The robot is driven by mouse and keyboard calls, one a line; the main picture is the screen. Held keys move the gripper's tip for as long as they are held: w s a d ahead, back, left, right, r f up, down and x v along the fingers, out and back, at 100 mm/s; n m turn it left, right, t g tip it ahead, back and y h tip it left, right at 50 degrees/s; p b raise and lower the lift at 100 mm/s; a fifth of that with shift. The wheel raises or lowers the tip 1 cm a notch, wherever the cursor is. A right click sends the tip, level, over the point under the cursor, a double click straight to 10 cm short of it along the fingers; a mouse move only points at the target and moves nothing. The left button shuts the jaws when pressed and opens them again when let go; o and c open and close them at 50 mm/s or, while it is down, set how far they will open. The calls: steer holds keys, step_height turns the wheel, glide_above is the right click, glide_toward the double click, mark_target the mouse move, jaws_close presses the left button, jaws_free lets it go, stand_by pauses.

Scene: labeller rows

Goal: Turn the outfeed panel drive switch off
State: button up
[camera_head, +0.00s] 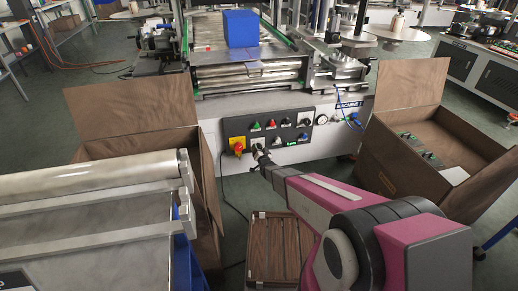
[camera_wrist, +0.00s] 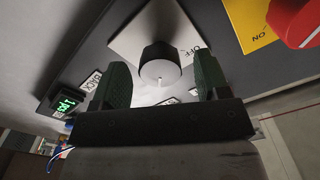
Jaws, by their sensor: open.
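A black rotary knob (camera_wrist: 160,62) on a pale square plate (camera_wrist: 188,28) shows in the wrist view, with an OFF label beside the plate's right edge. A short white mark shows on the knob's front face. My gripper (camera_wrist: 163,72) is open, one dark finger on each side of the knob, with gaps visible between fingers and knob. In the head view my gripper (camera_head: 259,153) is at the lower left of the machine's control panel (camera_head: 284,146), just right of the red switch, and hides the knob there.
A red rotary switch (camera_wrist: 297,18) on a yellow plate (camera_wrist: 247,22) sits close right of the knob in the wrist view. In the head view, open brown boxes (camera_head: 133,110) (camera_head: 440,145) and a roller conveyor (camera_head: 90,176) flank the arm.

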steer(key=shift+x, duration=1)
steer(key=c, duration=0.9)
steer(key=shift+c, duration=0.2)
